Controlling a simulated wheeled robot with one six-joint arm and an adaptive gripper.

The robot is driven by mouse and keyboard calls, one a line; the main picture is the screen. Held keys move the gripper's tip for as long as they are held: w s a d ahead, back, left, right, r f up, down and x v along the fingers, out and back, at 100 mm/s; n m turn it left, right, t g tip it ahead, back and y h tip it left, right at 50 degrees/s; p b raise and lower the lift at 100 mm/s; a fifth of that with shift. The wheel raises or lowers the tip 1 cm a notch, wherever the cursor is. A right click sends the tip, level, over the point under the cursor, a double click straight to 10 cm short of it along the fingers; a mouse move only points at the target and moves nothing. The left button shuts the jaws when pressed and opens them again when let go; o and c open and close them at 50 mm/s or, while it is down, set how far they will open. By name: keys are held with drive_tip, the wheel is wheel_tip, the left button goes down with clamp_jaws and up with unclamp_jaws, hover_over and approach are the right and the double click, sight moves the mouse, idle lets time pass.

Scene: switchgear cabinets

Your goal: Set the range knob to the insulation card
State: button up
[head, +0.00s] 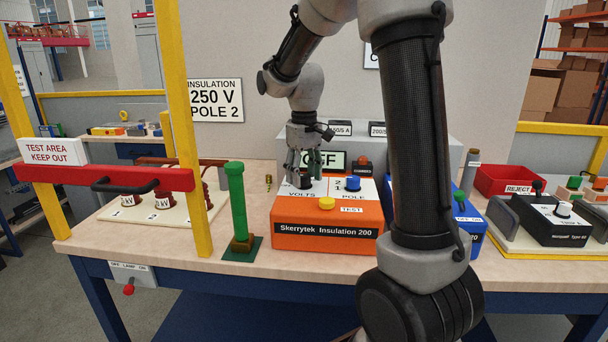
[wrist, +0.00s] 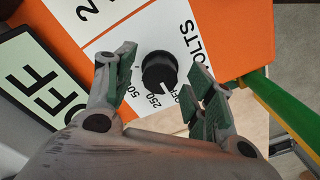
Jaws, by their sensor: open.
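The insulation card (head: 215,100) on the wall reads "INSULATION 250 V POLE 2". The orange Skerrytek Insulation 200 tester (head: 327,245) stands on the bench. Its black range knob (head: 306,183), marked VOLTS, shows at its top left and also in the wrist view (wrist: 159,69). A pale pointer mark is on the knob's lower edge, near the "250" print; its exact setting is hard to tell. The tester's display (head: 334,161) reads OFF. My gripper (head: 304,172) is open over the knob. In the wrist view its fingers (wrist: 165,85) stand either side of the knob, apart from it.
A blue POLE knob (head: 353,183) and yellow TEST button (head: 327,203) are close by on the tester. A green post (head: 239,205) stands just left of it. A red barrier bar (head: 110,180) and yellow posts are further left. A black meter (head: 552,220) is at right.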

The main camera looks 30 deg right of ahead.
drive_tip(key=shift+f, duration=0.1)
drive_tip(key=c, duration=1)
drive_tip(key=shift+m, duration=0.3)
drive_tip(key=m, duration=0.3)
drive_tip(key=shift+m, duration=2.1)
drive_tip(key=o, duration=1)
